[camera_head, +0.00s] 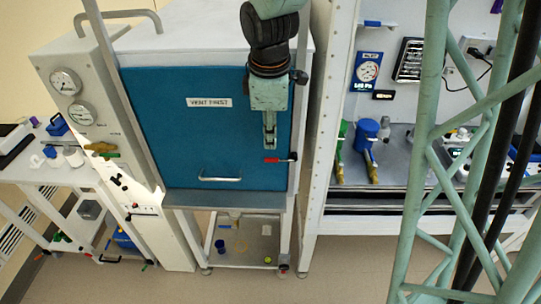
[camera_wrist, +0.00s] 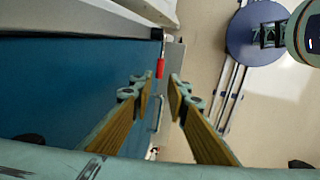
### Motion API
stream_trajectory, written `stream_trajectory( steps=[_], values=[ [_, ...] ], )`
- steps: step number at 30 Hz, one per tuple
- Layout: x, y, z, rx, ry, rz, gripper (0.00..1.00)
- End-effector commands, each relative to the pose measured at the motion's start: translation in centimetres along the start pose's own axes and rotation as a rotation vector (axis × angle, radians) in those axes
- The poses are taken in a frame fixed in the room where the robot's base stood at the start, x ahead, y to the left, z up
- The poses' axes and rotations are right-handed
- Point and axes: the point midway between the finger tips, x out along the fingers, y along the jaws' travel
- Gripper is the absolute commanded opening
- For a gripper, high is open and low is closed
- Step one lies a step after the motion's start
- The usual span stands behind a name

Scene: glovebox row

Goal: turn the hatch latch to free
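The hatch is a blue panel (camera_head: 190,135) with a "VENT FIRST" label on the front of a white cabinet; it fills the left of the wrist view (camera_wrist: 60,90). Its latch (camera_head: 273,160) is a red grip on a dark lever, lying about horizontal at the panel's right edge. The red grip also shows in the wrist view (camera_wrist: 160,68), just beyond the fingertips. My gripper (camera_head: 270,146) appears just above the latch in the head view. In the wrist view its two fingers (camera_wrist: 161,84) are apart with nothing between them. I see no clear contact with the latch.
A metal bar handle (camera_head: 220,179) sits low on the hatch, above a grey ledge (camera_head: 225,199). Gauges (camera_head: 66,82) are on the left panel. A bench with blue and green valves (camera_head: 366,132) stands to the right. The floor in front is clear.

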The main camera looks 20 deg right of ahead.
Motion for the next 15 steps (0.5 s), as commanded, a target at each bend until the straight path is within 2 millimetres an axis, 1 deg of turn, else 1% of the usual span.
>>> stream_trajectory(
  steps=[1, 15],
  values=[
    [0.5, -0.1, 0.0, 0.0, -0.001, -0.002, 0.15],
    [4.9, 0.0, 0.0, 0.0, -0.001, -0.001, 0.15]
  ],
)
